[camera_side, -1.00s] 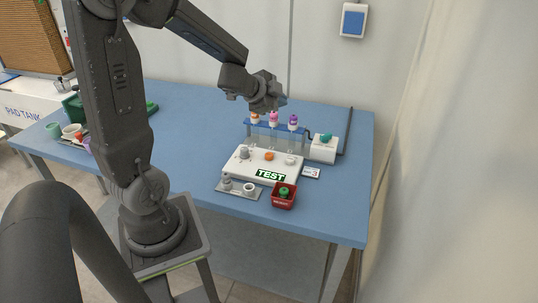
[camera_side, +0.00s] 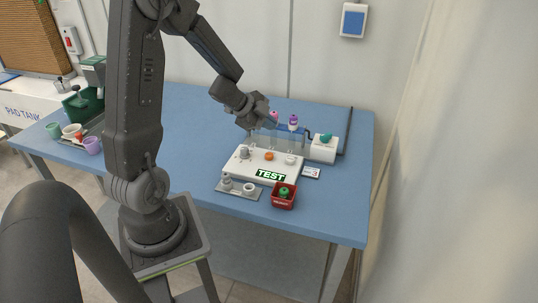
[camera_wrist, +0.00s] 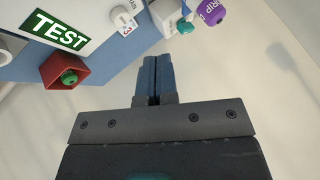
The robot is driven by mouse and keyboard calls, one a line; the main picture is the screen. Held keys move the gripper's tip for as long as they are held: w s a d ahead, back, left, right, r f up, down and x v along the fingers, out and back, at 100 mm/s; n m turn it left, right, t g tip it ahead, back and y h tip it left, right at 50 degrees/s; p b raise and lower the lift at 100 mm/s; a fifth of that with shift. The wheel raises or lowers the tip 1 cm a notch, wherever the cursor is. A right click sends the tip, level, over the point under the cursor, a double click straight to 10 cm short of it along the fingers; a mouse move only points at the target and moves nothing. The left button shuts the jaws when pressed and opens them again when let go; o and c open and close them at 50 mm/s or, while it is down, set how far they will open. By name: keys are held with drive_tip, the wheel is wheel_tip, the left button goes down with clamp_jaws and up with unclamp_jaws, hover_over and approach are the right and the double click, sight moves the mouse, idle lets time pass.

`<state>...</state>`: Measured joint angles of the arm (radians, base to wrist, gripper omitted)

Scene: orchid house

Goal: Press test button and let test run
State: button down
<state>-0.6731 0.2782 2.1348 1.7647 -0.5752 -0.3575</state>
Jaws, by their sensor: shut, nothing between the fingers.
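A white panel (camera_side: 232,167) stands on the blue table with a green TEST label (camera_side: 270,175) on its front. Grey, orange (camera_side: 268,156) and white knobs stand on its top. A red box (camera_side: 283,201) holding a green button-like piece (camera_side: 284,190) stands at its front right corner. In the wrist view the label (camera_wrist: 60,30), red box (camera_wrist: 56,72) and green piece (camera_wrist: 69,76) are at the upper left. I cannot tell which piece is the test button. My gripper (camera_side: 262,122) is shut and empty, above the panel's back edge by the tube rack. Its fingers (camera_wrist: 152,62) touch each other.
Pink (camera_side: 274,116) and purple (camera_side: 293,122) capped tubes stand behind the panel; my gripper hides part of the rack. A white box (camera_side: 322,150) with a teal knob is at right. A grey plate (camera_side: 236,192) with fittings lies in front. Cups stand far left; the table's middle is clear.

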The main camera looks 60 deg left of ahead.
sight(269, 155)
drive_tip(key=shift+f, duration=3.9)
drive_tip(key=shift+f, duration=0.15)
drive_tip(key=shift+f, duration=0.25)
drive_tip(key=shift+f, duration=0.5)
drive_tip(key=shift+r, duration=0.9)
drive_tip(key=shift+r, duration=2.55)
